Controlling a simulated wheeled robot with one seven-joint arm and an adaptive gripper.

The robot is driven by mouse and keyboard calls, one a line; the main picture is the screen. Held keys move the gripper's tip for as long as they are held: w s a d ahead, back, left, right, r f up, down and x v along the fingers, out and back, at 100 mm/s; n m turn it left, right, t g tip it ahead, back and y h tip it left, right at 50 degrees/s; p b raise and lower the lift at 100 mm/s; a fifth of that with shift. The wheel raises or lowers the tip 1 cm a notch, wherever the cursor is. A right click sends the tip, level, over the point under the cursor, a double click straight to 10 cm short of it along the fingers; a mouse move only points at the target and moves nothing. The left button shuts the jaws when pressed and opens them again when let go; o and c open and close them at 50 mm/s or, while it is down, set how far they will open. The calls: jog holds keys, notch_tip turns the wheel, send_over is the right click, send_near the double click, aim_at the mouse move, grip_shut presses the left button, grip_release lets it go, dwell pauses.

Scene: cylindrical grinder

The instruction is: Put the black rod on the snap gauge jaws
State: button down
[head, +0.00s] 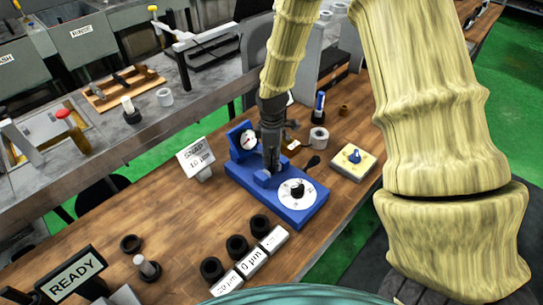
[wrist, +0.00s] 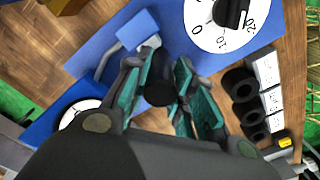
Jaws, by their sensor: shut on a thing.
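The blue snap gauge (head: 318,208) stands on the wooden table, with a dial indicator (head: 248,139) at its back and a round white scale with a black knob (head: 297,190) at its front. My gripper (head: 271,158) is over the middle of the gauge, pointing down. In the wrist view my gripper (wrist: 160,92) has its teal pads closed on the black rod (wrist: 159,94), seen end-on as a dark disc. A blue block (wrist: 138,28) with a pale metal jaw piece lies just beyond the fingertips. Whether the rod touches the jaws is hidden.
A SNAP sign (head: 196,156) stands left of the gauge. Several black rings (head: 237,247) and white labelled blocks (head: 252,262) lie in front. A yellow box with a blue knob (head: 353,160) is to the right. A READY sign (head: 72,277) stands front left.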

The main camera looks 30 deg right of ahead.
jog(key=shift+f, duration=0.45)
jog(key=shift+f, duration=0.15)
jog(key=c, duration=1.2)
grip_release()
jog(key=shift+r+b, duration=1.9)
jog(key=shift+r, duration=4.25)
